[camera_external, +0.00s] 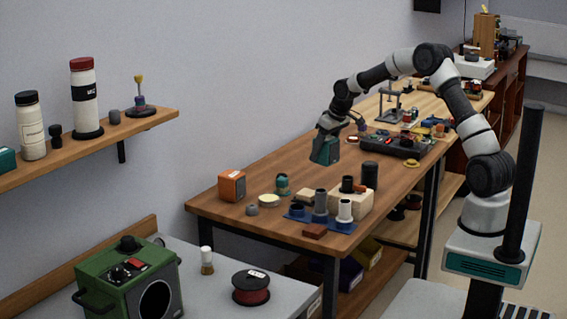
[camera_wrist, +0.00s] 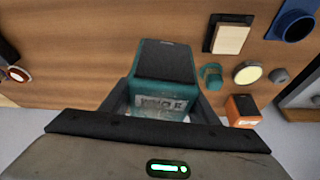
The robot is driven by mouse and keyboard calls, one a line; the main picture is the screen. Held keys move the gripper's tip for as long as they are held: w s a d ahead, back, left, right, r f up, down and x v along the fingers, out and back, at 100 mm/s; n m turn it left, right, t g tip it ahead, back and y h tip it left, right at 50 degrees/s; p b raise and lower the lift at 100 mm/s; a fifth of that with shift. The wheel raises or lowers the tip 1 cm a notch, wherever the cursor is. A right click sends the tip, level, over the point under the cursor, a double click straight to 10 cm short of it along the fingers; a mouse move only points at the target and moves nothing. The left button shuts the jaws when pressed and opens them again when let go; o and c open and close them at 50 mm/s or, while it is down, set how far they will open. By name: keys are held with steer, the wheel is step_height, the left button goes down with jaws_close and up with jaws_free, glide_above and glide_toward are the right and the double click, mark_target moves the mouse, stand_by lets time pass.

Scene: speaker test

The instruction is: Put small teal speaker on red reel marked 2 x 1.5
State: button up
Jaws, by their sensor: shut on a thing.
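The small teal speaker (camera_external: 324,153) hangs in my gripper (camera_external: 328,133) above the wooden table, clear of its top. In the wrist view the speaker (camera_wrist: 163,88) has a dark panel and a pale lettered label, and sits between the two fingers of my gripper (camera_wrist: 160,106), which is shut on it. The red reel (camera_external: 251,296) has black flanges and a pale label on top, too small to read. It lies on the grey bench at the bottom, well left of and nearer than my gripper. The reel does not show in the wrist view.
On the wooden table (camera_external: 215,207) stand an orange box (camera_external: 232,186), also in the wrist view (camera_wrist: 242,111), a cream disc (camera_external: 269,200) and a blue tray (camera_external: 296,219) with upright cylinders. Beside the reel are a brush (camera_external: 207,262) and a green machine (camera_external: 130,276). A shelf (camera_external: 160,116) holds bottles.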

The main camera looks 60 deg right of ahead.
steer(key=shift+r, duration=0.55)
steer(key=shift+w+a, duration=0.15)
steer(key=shift+a, duration=0.15)
steer(key=w+a+n+y, duration=0.1)
steer(key=w+a+n, duration=0.2)
steer(key=a, duration=1.3)
steer(key=r+n+g+y+b, duration=0.1)
steer(key=n+y, duration=0.2)
steer(key=n, duration=0.5)
glide_above(237, 280)
steer(key=s+d, duration=0.1)
steer(key=s, duration=0.1)
steer(key=f, duration=0.3)
steer(key=f+b, duration=0.1)
steer(key=f, duration=0.2)
steer(key=f+b, duration=0.1)
steer(key=f, duration=0.2)
steer(key=shift+w+d+f, duration=0.1)
steer(key=shift+w+f, duration=0.05)
steer(key=shift+w, duration=0.1)
